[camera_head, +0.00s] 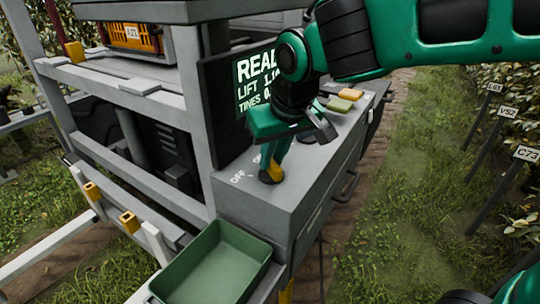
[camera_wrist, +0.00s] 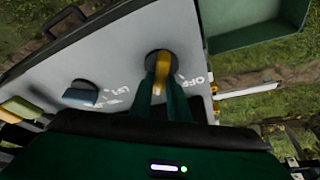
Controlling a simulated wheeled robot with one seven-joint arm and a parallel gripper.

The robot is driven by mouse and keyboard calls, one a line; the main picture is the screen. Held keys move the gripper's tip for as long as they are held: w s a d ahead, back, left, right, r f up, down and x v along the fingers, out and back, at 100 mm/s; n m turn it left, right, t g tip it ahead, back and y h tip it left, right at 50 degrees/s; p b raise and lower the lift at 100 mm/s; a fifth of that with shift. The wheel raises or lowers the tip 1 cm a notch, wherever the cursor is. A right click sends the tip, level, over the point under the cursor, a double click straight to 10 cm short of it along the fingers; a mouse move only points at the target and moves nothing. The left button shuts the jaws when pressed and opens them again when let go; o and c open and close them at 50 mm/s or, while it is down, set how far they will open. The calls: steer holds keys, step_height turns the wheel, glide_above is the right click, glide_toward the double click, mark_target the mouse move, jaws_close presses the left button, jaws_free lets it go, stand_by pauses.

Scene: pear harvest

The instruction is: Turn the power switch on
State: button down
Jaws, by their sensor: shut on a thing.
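The power switch (camera_head: 272,175) is a yellow knob on the grey console top, beside a white OFF label and a partly hidden second label. In the wrist view the knob (camera_wrist: 161,70) stands on a dark round base, with OFF to its right. My gripper (camera_head: 277,165) reaches down onto it from above. In the wrist view its two green fingers (camera_wrist: 162,82) are closed on the knob's sides. The fingers hide part of the knob, and I cannot tell exactly where it points.
A dark screen (camera_head: 258,75) showing READ, LIFT and TINES text stands behind the console. Grass lies to the right.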

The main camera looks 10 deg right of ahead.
steer(key=shift+w+d+r, duration=0.1)
steer(key=shift+w+d, duration=0.05)
steer(key=shift+w, duration=0.05)
steer(key=c, duration=1.7)
jaws_free()
steer(key=shift+s, duration=0.1)
steer(key=v, duration=1)
steer(key=shift+r, duration=0.3)
